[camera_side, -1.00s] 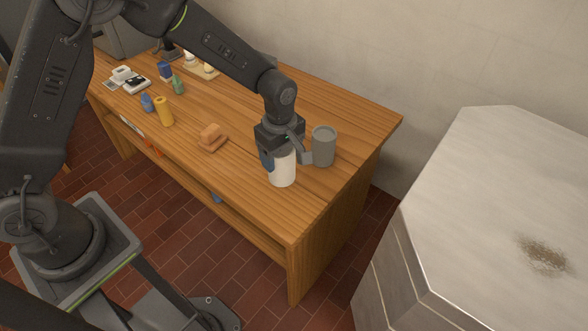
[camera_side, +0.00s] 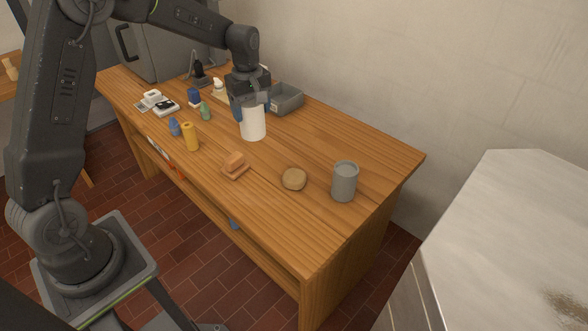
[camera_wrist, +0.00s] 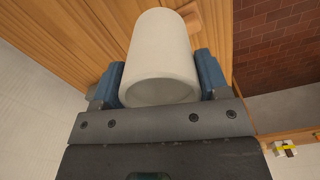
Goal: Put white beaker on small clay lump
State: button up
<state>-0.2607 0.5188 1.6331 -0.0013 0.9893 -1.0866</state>
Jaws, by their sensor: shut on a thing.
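The white beaker (camera_side: 252,123) is between the blue fingers of my gripper (camera_side: 252,107) in the side view. In the wrist view the beaker (camera_wrist: 160,60) fills the space between both fingertips of my gripper (camera_wrist: 161,80), which is shut on it. It looks roughly upright; I cannot tell whether its base touches the table. The small clay lump (camera_side: 293,179) is a round tan piece on the table, nearer the camera and to the right of the beaker, with nothing on it. The beaker is well apart from it.
A grey canister (camera_side: 344,181) stands right of the lump. An orange block (camera_side: 235,164) lies left of it. A grey bin (camera_side: 286,99) is behind my gripper. A yellow cylinder (camera_side: 190,137) and small bottles stand left. The table's right back is clear.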

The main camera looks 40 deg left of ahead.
jog(key=shift+w+a+f, duration=0.1)
jog(key=shift+w, duration=0.15)
jog(key=w+d+f, duration=0.5)
jog(key=d+f, duration=0.4)
jog(key=f, duration=0.1)
jog(key=shift+d+f, duration=0.25)
jog(key=shift+d, duration=0.05)
jog(key=shift+w, duration=0.1)
jog(key=shift+f, duration=0.4)
jog(key=shift+f, duration=0.2)
jog(key=o, duration=1)
jog(key=shift+o, duration=0.2)
